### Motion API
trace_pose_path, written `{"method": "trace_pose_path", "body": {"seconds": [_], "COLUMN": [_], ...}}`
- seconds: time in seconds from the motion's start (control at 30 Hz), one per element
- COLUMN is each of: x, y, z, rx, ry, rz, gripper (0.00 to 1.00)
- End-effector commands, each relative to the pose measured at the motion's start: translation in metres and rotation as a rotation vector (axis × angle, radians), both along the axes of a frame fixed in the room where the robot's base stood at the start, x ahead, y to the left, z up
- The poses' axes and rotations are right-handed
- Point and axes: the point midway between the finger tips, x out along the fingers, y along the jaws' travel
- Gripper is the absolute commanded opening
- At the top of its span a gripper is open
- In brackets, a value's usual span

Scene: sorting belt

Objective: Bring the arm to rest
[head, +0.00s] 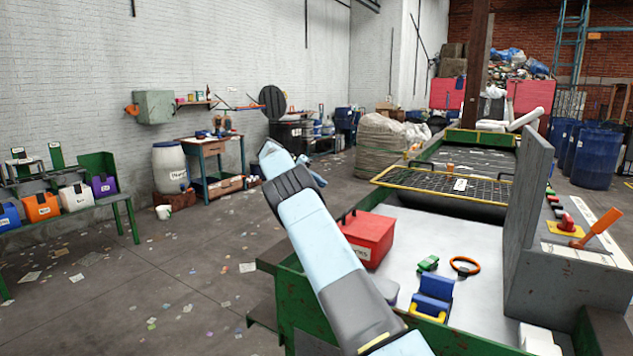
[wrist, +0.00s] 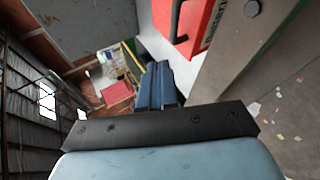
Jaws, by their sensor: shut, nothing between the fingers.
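My arm, light blue with dark grey bands, rises from the bottom of the head view to the upper left, across the left edge of the worktable (head: 470,322). My gripper cannot be made out clearly in the head view, as the arm's own links cover that part. In the wrist view, my gripper (wrist: 158,100) shows beyond a dark bar with screws and a light blue housing. It is shut and holds nothing. A red box (head: 367,240) stands on the table beside the arm; a red box also shows at the top of the wrist view (wrist: 196,22).
A blue object (head: 433,297), a green piece (head: 428,264) and an orange ring (head: 465,266) lie on the table. A grey upright panel (head: 528,225) borders it at right. A bench with coloured bins (head: 42,207) stands left. Open, littered floor lies between.

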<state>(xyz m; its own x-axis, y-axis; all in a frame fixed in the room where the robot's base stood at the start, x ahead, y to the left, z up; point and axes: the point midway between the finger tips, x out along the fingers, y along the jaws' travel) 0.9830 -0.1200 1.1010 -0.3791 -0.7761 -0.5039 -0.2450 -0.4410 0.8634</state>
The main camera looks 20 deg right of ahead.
Motion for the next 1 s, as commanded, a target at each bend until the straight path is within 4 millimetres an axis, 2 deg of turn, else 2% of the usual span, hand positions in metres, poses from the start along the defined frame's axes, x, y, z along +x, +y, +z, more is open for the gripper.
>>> {"method": "trace_pose_path", "body": {"seconds": [0.23, 0.47, 0.67, 1.0], "x": [0.004, 0.001, -0.021, -0.078], "y": [0.008, 0.003, -0.016, -0.04], "z": [0.005, 0.014, 0.048, 0.105], "rx": [-0.001, 0.017, 0.11, 0.305], "ry": [-0.002, -0.006, -0.034, -0.105], "rz": [-0.001, -0.002, 0.008, 0.061], "gripper": [0.0, 0.0, 0.0, 0.0]}}
